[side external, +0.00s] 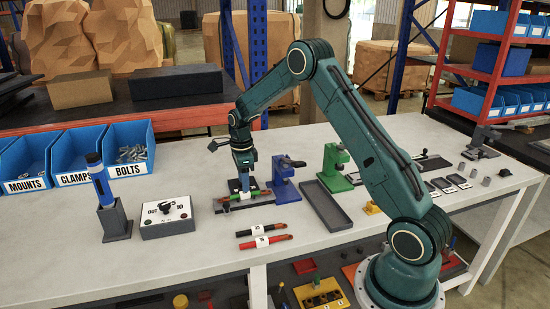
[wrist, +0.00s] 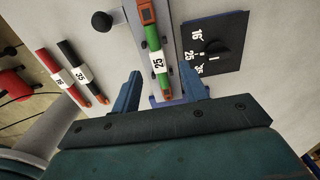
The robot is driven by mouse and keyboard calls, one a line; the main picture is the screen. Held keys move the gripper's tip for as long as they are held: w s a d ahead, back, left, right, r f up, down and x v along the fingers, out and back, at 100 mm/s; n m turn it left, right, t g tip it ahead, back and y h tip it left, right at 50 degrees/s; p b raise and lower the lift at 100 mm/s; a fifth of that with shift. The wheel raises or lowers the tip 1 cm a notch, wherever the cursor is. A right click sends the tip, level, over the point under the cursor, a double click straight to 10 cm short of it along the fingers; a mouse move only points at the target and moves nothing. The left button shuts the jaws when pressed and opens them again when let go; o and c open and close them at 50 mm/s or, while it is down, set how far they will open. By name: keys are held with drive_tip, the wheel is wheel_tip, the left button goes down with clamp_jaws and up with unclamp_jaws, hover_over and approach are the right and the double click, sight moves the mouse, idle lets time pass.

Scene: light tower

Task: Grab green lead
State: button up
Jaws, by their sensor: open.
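The green lead (wrist: 154,40) has a white label reading 25, an orange block at one end and a reddish tip at the other. It lies along a grey holder in the wrist view. In the side external view the green lead (side external: 236,197) is partly visible below my gripper. My gripper (wrist: 160,90) is open, pointing down, with its blue fingers on either side of the lead's reddish tip end. I see gaps between the lead and both fingers. My gripper (side external: 245,188) hides part of this area in the side external view.
A red lead (side external: 268,241) and a black lead (side external: 262,229) lie in front. A dark dial plate (wrist: 213,42) sits beside the holder. A blue press (side external: 284,182), a green press (side external: 336,168) and a grey tray (side external: 326,207) stand to the right; a switch box (side external: 167,217) is left.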

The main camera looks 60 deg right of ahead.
sight(245, 195)
drive_tip(key=shift+s+f, duration=0.1)
drive_tip(key=shift+f, duration=1.9)
drive_tip(key=shift+c, duration=0.2)
clamp_jaws()
